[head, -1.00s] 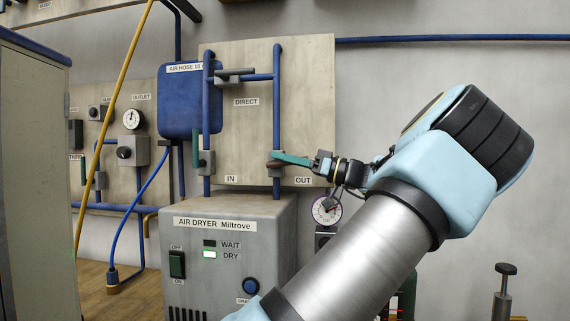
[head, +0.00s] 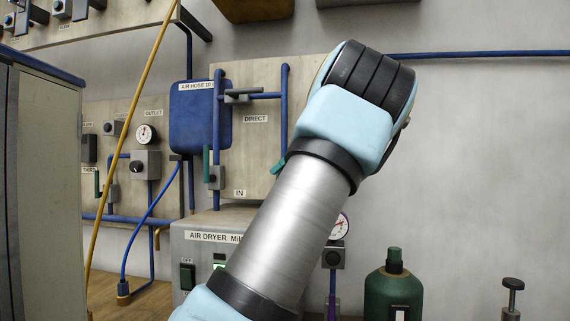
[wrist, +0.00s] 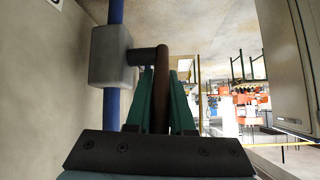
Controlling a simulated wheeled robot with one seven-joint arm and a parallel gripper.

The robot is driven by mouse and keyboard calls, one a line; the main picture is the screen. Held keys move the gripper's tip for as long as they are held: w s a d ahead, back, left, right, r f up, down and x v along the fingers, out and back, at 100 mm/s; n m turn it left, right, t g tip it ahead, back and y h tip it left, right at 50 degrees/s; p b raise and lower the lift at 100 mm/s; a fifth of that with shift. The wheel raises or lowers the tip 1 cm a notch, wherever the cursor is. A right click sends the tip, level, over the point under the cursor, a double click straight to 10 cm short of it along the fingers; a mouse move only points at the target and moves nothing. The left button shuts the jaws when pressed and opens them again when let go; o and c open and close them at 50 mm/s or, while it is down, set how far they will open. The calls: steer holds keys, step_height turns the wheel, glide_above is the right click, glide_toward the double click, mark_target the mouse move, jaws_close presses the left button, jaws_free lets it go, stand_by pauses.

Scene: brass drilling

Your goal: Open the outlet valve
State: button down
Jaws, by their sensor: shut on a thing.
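The outlet valve shows in the wrist view as a grey block (wrist: 112,55) on a blue pipe, with a dark stem and a brown lever (wrist: 162,70). My gripper (wrist: 160,85) has its two teal fingers shut on either side of the lever. In the wrist view the lever looks roughly in line with the pipe, but it is seen foreshortened. In the head view my arm hides the outlet valve and its label. Only a teal fingertip of my gripper (head: 278,167) shows past the arm's left edge.
The inlet valve (head: 216,177), with a teal lever, is left of my arm, below the direct valve (head: 237,97). The air dryer (head: 205,262) stands below, partly behind my arm. A green bottle (head: 394,292) stands at lower right. The wall on the right is largely bare.

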steer(key=h+p, duration=0.1)
steer(key=a+g+h+p, duration=0.1)
steer(key=h, duration=0.1)
steer(key=shift+w+r, duration=0.15)
steer(key=shift+r, duration=0.05)
steer(key=shift+a+f+h+p, duration=0.25)
steer(key=shift+a+h+p, duration=0.1)
steer(key=shift+h+p, duration=0.65)
steer(key=shift+f+g+h, duration=0.15)
steer(key=shift+g+h, duration=0.15)
steer(key=c, duration=0.8)
jaws_free()
steer(key=shift+w, duration=0.1)
steer(key=v, duration=1.1)
steer(key=shift+f, duration=0.1)
